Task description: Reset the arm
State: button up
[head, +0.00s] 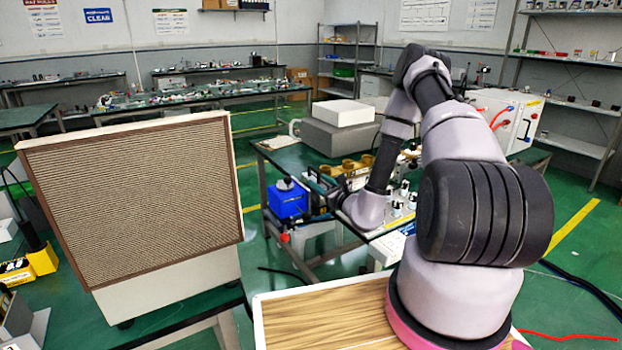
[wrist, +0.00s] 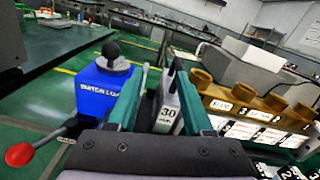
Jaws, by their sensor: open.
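My gripper (wrist: 162,72) is open, with its two teal fingers apart in the wrist view. A grey piece marked "30" (wrist: 167,112) shows between the fingers; I cannot tell how deep it lies between them or whether they touch it. In the head view my arm reaches forward and down, and my gripper (head: 324,184) is low over the near part of the workbench, just right of a blue box (head: 288,201). The same blue box (wrist: 100,97), with a black knob on top, is left of the fingers in the wrist view.
A brown block with several round cups (wrist: 255,103) stands right of my gripper. Grey boxes (head: 340,138) sit behind on the bench. A large ribbed panel (head: 135,190) stands at left. A red-balled lever (wrist: 20,155) shows at lower left. A wood-topped surface (head: 325,318) is near me.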

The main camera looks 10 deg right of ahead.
jog(key=s+a+r+n+g+y, duration=0.3)
jog(key=a+r+n+g+y, duration=0.15)
jog(key=r, duration=0.35)
jog(key=s+a+r+n+g+y, duration=0.3)
jog(key=a+r+n, duration=0.15)
jog(key=r, duration=0.25)
jog(key=s+a+r+n+g+y, duration=0.35)
jog(key=r+n, duration=0.25)
jog(key=r, duration=0.2)
jog(key=s+d+r+n+g+h, duration=0.1)
jog(key=s+r+n+g+h, duration=0.25)
jog(key=s, duration=0.45)
jog(key=s+d+r+n+g+h, duration=0.15)
jog(key=s+r+n+h, duration=0.3)
jog(key=s, duration=0.45)
jog(key=s+d+r+n+t+h, duration=0.2)
jog(key=s+d+r+t+h, duration=0.3)
jog(key=d, duration=0.5)
notch_tip(320, 180, up, 2)
jog(key=shift+s+d+n+t+h, duration=0.25)
jog(key=shift+s+n+t+h, duration=0.2)
jog(key=shift+h, duration=0.35)
jog(key=shift+c, duration=0.3)
